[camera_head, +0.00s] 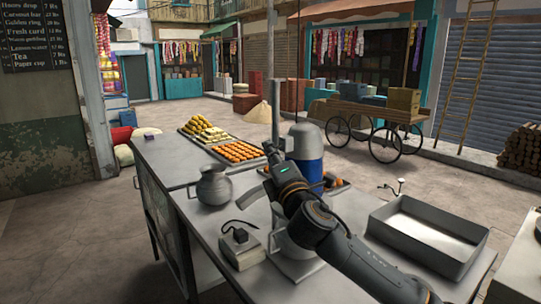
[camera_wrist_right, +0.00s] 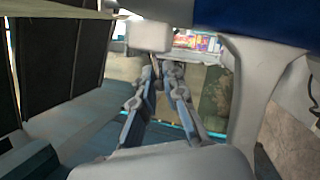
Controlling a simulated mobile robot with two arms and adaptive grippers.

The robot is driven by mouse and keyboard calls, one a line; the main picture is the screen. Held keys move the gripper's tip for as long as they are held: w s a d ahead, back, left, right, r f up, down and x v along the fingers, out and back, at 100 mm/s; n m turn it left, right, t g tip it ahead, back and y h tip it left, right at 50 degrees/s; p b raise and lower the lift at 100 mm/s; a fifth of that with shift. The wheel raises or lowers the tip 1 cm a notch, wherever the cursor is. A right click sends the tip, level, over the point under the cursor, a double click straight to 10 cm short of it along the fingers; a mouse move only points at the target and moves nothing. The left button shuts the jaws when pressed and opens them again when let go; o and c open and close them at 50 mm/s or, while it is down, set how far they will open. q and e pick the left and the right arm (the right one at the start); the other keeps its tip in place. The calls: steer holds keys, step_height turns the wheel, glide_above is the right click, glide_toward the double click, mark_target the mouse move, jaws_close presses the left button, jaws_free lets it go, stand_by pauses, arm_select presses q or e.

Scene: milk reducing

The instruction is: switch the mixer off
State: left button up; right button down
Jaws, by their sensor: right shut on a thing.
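The mixer (camera_head: 308,143) stands on the metal counter, with a blue motor body, a grey top and a grey lower part. My right arm hides much of its front. In the right wrist view its blue body (camera_wrist_right: 265,18) fills the upper right, above a pale stand. A pale block (camera_wrist_right: 150,36) shows beside it. My right gripper (camera_head: 268,151) is at the mixer's left side. In the wrist view its fingers (camera_wrist_right: 158,72) are closed together on a small thin part just below the pale block; its shape is mostly hidden. My left gripper is out of view.
The counter (camera_head: 165,155) carries a grey metal pot (camera_head: 214,186), a pale box with a black plug and cord (camera_head: 240,250), and trays of sweets (camera_head: 240,152). An empty metal tray (camera_head: 428,235) lies on the right. A wooden cart (camera_head: 375,112) stands behind.

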steer(key=shift+f, duration=0.1)
steer(key=c, duration=1.4)
jaws_free()
steer(key=shift+s, duration=0.1)
steer(key=v, duration=1.1)
steer(key=shift+s+d, duration=0.15)
steer(key=shift+s, duration=0.2)
steer(key=shift+f, duration=0.2)
